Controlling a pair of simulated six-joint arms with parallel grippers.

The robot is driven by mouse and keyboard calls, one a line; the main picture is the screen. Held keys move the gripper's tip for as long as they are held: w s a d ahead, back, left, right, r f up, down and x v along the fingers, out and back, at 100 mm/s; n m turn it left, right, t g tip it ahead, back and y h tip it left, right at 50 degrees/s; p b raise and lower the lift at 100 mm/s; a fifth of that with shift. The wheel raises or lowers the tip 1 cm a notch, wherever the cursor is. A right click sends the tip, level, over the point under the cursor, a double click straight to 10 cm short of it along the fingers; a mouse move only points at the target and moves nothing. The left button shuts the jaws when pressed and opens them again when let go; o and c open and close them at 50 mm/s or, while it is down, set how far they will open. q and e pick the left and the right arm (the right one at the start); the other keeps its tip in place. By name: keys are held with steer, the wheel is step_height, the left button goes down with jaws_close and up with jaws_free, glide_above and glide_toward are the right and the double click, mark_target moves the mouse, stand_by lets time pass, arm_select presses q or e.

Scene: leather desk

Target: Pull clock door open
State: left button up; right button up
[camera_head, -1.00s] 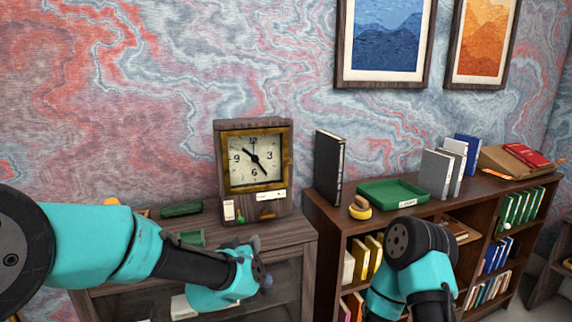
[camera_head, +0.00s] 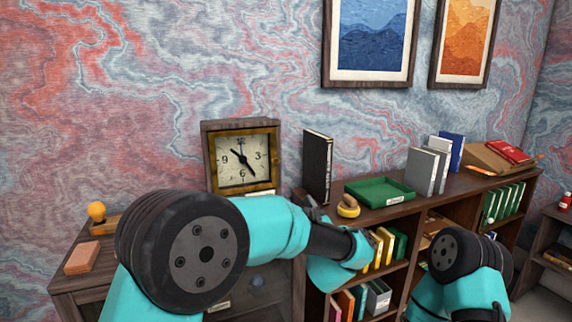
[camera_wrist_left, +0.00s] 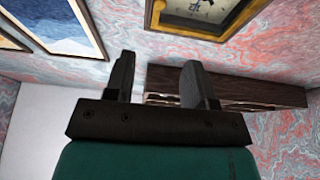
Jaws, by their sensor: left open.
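The clock (camera_head: 208,163) is a dark wooden box standing upright on the left cabinet against the wall. Its gold-framed door (camera_head: 277,158) surrounds the cream dial and looks closed. My left forearm hides the clock's lower front. In the left wrist view, part of the gold door frame (camera_wrist_left: 155,14) shows at the top right, beyond the fingers. My left gripper (camera_head: 309,203) is to the right of and below the clock door, apart from it. In the left wrist view, its two dark fingers (camera_wrist_left: 157,82) are spread with nothing between them. My right gripper is out of view.
A black book (camera_head: 317,167) stands right of the clock. A yellow round item (camera_head: 348,207) and green tray (camera_head: 380,191) sit on the bookshelf near my left gripper. Several upright books are farther right. An orange-topped item (camera_head: 97,212) and pinkish block (camera_head: 82,258) lie on the left cabinet.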

mark_target(277, 162)
arm_select(q)
steer(key=shift+w+a, duration=0.1)
steer(key=x, duration=1.7)
steer(key=shift+w, duration=0.15)
jaws_close()
